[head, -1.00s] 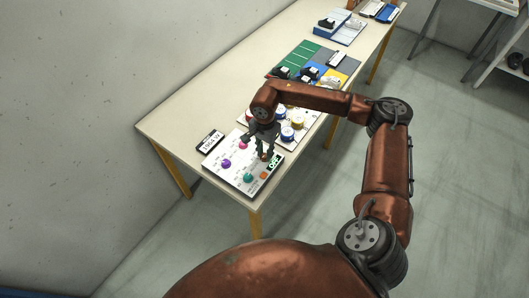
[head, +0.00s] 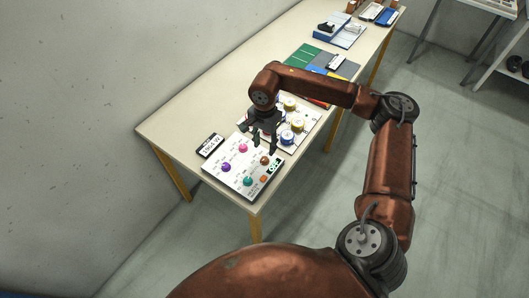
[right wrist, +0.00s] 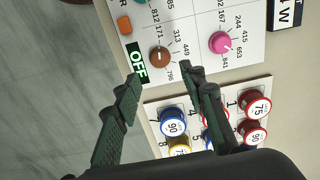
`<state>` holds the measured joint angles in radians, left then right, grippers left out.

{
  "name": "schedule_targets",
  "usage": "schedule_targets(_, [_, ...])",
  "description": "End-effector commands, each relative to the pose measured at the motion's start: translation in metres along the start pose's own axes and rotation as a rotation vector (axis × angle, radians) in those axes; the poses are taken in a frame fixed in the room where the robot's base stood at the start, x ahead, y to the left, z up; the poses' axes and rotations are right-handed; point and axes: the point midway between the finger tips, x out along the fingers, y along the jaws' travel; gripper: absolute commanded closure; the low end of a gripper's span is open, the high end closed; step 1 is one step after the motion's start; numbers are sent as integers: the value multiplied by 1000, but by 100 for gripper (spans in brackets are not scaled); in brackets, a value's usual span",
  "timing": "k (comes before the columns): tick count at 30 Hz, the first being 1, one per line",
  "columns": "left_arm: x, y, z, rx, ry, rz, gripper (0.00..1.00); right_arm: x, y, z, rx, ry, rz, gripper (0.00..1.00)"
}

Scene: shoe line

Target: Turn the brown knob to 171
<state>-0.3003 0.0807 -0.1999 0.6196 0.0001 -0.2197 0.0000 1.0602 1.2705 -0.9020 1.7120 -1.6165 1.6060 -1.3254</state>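The brown knob (head: 265,160) sits on a white control panel (head: 216,173). It also shows in the right wrist view (right wrist: 159,58), below the printed numbers 812 and 171, with 313, 449 and 796 around it. A small pale mark is on the knob; I cannot tell exactly which number it points at. My right gripper (head: 264,146) is open and empty, just beyond the knob. In the right wrist view its fingertips (right wrist: 161,73) are apart, near the knob's lower side, and not around it. My left gripper is not in view.
The panel also holds a pink knob (right wrist: 220,42), a purple knob (head: 226,167), a teal knob (head: 247,181), an orange button (right wrist: 124,25) and a display reading OFF (right wrist: 137,62). A board with numbered round pieces (right wrist: 256,106) lies beside it. A label plate (head: 210,146) lies left.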

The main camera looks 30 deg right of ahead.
Motion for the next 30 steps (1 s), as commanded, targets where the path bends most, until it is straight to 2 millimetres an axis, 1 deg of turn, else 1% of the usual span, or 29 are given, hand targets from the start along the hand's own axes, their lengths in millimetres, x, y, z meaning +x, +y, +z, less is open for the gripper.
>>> schedule_targets(1, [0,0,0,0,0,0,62,-11,-1,0,0,2,-2,62])
schedule_targets(3, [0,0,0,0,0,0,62,-23,0,-1,0,2,-2,62])
schedule_targets(6, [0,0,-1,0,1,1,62,-36,0,-1,1,1,-1,62])
schedule_targets(9, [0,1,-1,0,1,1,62,-44,0,-1,1,2,1,62])
schedule_targets(14, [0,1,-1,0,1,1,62,-49,0,-1,1,1,1,62])
schedule_targets(27, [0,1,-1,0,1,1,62,-48,0,0,0,1,1,62])
schedule_targets(30, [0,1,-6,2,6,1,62,-48,1,-1,1,1,1,62])
